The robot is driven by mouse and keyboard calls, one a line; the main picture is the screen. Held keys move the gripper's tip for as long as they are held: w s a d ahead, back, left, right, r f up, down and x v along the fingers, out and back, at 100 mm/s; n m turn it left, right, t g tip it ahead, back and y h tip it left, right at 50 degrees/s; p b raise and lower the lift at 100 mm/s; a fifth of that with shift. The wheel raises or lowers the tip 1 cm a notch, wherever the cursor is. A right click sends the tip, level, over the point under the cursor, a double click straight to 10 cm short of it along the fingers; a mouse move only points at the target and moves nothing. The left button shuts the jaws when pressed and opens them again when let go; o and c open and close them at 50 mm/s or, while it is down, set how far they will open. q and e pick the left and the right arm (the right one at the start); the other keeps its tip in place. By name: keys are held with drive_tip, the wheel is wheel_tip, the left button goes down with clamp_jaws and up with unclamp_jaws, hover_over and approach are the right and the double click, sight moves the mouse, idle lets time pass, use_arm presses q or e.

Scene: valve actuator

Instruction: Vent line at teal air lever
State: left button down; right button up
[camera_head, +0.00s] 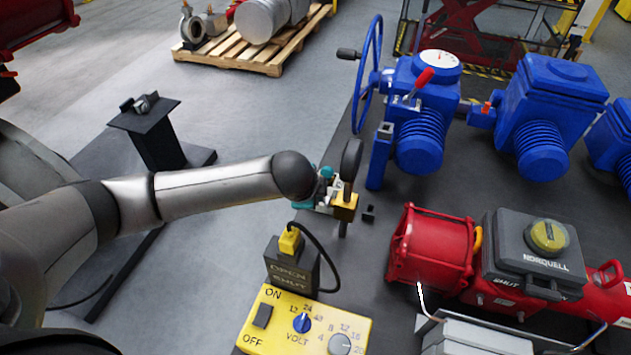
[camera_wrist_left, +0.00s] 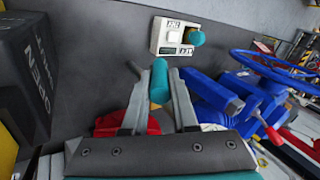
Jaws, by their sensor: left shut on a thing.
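In the left wrist view the two fingers of my left gripper (camera_wrist_left: 158,88) are closed on an upright teal cylinder-shaped handle (camera_wrist_left: 159,72). A small white box (camera_wrist_left: 170,38) with black-and-white labels lies beyond the fingertips, with a rounded teal knob (camera_wrist_left: 196,38) at its right side. The knob is apart from my fingers. In the head view, small teal parts (camera_head: 300,204) show beside my left wrist; my arm and wrist hide much there, so I cannot tell which teal part is which. My right gripper is not in view.
Close by stand a black OPEN/SHUT box (camera_head: 290,273) with a yellow plug and cable, and a yellow switch panel (camera_head: 280,330). A red actuator (camera_head: 430,243) lies to the right. A blue valve (camera_head: 415,95) with a handwheel (camera_head: 370,60) stands behind.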

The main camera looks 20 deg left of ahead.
use_arm(q)
drive_tip(key=shift+s+f+t, duration=0.3)
drive_tip(key=shift+s+t, duration=0.15)
drive_tip(key=shift+t, duration=0.05)
idle(0.3)
drive_tip(key=c, duration=0.7)
unclamp_jaws()
drive_tip(key=p+v, duration=0.1)
drive_tip(key=v, duration=1.4)
drive_tip(key=shift+s, duration=0.2)
drive_tip(key=shift+c, duration=0.3)
